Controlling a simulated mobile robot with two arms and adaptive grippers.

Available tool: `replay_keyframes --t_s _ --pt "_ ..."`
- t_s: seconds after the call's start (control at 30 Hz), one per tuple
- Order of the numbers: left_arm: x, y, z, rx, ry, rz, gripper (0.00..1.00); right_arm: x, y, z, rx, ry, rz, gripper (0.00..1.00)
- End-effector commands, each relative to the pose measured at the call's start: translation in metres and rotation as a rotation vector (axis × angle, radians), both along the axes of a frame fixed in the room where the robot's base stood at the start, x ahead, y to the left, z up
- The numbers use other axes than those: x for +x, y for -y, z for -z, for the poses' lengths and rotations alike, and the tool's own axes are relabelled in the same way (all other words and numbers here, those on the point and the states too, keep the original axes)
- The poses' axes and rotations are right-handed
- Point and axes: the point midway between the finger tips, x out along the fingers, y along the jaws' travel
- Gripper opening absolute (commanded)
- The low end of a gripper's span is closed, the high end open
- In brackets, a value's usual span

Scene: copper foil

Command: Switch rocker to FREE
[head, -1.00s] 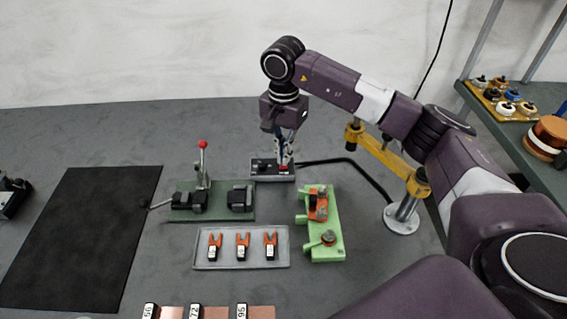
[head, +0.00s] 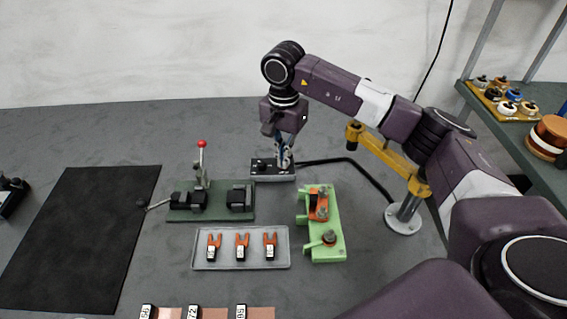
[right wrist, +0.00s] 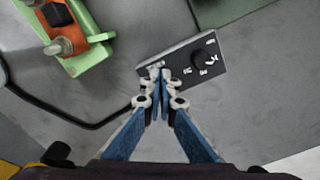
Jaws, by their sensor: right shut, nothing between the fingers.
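The small control box (head: 262,176), dark on top with a pale front, stands at the back of the bench. It also shows in the right wrist view (right wrist: 218,78), with a black knob (right wrist: 201,60) and white markings on its face. My right gripper (head: 283,164) points down at the box's right part in the head view. In the right wrist view its fingertips (right wrist: 160,73) are together, empty, over the end of the box away from the knob. The fingertips cover that end, so the rocker and its position cannot be made out. My left gripper is not in view.
A green fixture with a red-knobbed lever (head: 202,144) stands left of the box. A light-green stand (head: 328,248) and a grey tray (head: 210,263) with several orange forked pieces lie in front. A black cable (head: 345,163) runs right from the box. A black mat (head: 85,240) lies left.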

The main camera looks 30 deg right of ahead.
Motion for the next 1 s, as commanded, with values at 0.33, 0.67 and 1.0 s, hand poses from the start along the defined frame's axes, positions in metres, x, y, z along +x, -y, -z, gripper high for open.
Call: replay_keyframes --t_s 0.33,0.67,1.0 --pt "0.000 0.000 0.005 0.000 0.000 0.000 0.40 0.000 0.000 0.006 0.000 0.000 0.000 0.00" --pt "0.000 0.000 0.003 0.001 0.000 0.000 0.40 -0.001 0.000 0.005 0.000 -0.002 0.000 0.00" --pt "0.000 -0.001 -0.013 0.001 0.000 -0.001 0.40 0.000 0.000 -0.023 -0.001 -0.001 0.000 0.00"
